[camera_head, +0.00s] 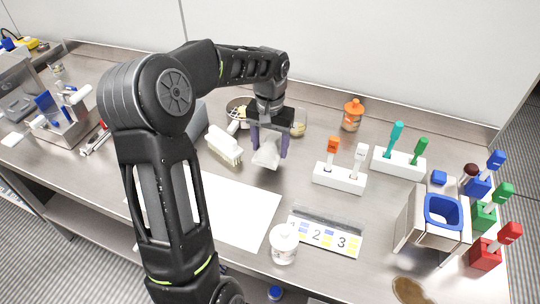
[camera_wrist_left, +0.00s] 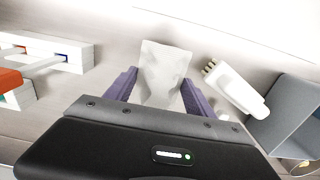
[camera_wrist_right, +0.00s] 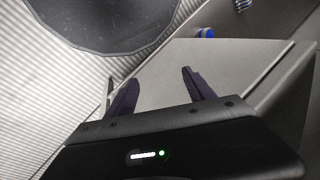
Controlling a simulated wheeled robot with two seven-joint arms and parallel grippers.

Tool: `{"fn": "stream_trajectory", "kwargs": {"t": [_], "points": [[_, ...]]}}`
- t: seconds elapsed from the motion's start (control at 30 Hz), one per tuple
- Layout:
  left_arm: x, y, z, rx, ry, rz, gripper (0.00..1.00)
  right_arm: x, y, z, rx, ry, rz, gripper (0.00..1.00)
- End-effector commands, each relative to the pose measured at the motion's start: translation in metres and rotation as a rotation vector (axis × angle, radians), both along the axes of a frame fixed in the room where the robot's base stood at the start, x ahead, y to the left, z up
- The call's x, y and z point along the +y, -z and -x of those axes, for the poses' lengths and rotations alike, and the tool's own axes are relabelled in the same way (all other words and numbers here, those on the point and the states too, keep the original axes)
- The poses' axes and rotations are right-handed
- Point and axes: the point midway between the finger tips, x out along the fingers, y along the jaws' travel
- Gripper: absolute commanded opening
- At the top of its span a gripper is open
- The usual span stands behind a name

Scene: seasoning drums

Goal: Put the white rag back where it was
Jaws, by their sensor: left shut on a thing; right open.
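The white rag (camera_head: 266,154) hangs between the fingers of my left gripper (camera_head: 269,145), which is shut on it. In the left wrist view the rag (camera_wrist_left: 162,72) shows as a crumpled pale cloth between the purple fingers of the left gripper (camera_wrist_left: 160,95). The rag is over the steel table, right of a white brush; whether it touches the table I cannot tell. My right gripper (camera_wrist_right: 153,90) is open and empty in the right wrist view, low beside the table, and is not in the head view.
A white holder (camera_head: 340,179) with orange and white utensils stands to the right. An orange-lidded jar (camera_head: 352,115) is behind. A white-lidded jar (camera_head: 284,244) stands near the number cards (camera_head: 325,238).

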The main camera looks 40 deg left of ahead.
Motion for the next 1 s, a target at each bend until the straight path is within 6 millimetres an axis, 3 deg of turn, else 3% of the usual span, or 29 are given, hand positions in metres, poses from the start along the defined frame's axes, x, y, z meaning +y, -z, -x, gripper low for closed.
{"fn": "stream_trajectory", "kwargs": {"t": [0.37,0.7,1.0], "points": [[0.000,0.007,0.000,-0.002,0.000,-0.002,0.25,0.000,-0.001,0.000,0.001,0.000,0.001,0.62],[0.000,0.043,0.000,0.000,0.000,0.000,0.25,0.000,-0.006,0.001,0.003,0.001,0.002,0.62],[0.000,0.045,0.000,-0.002,0.000,-0.001,0.25,0.000,-0.004,0.001,0.003,0.001,0.002,0.62]]}}
